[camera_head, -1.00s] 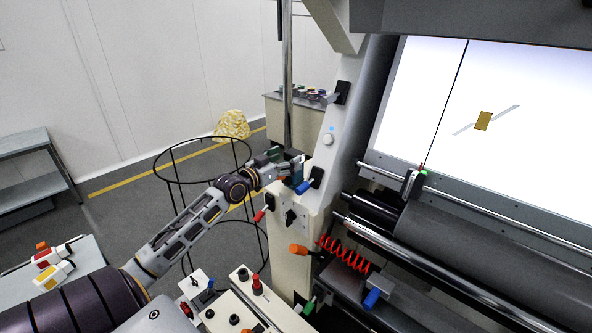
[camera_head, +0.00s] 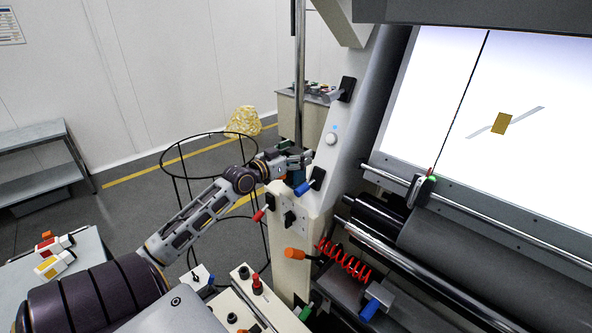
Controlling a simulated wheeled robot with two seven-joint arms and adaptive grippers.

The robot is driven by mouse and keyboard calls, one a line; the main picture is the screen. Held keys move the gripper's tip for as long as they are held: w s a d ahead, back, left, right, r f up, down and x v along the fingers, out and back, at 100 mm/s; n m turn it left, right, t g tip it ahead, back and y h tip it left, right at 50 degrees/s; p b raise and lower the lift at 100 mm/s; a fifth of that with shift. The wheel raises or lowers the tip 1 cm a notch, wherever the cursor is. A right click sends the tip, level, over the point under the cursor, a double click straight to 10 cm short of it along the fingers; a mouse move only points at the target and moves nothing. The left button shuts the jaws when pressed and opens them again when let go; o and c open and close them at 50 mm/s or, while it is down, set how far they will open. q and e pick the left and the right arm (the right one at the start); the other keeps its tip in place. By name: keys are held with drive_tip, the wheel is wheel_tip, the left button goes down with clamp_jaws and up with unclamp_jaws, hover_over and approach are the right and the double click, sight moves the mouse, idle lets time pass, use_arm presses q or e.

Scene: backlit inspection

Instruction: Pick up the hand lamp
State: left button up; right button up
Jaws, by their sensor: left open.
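My left gripper (camera_head: 306,158) is open at the side frame of the machine, near the vertical steel post. I see nothing held between its fingers. A dark blue piece (camera_head: 296,178) shows just below the gripper, partly hidden by it. I cannot tell whether this is the hand lamp or its holder, and no other hand lamp can be made out clearly. I cannot tell whether the fingers touch it. My right gripper is not in view.
The machine frame carries a blue-handled lever (camera_head: 303,188), a red one (camera_head: 259,215) and an orange knob (camera_head: 294,253). The lit panel (camera_head: 545,75) stands right. A grey bench (camera_head: 35,135) stands left.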

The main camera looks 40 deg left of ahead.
use_arm(q)
drive_tip(key=shift+w+f, duration=0.1)
drive_tip(key=shift+w, duration=0.05)
drive_tip(key=shift+c, duration=1.4)
drive_tip(key=c, duration=1.4)
drive_tip(key=shift+o, duration=0.2)
drive_tip(key=shift+r, duration=5.1)
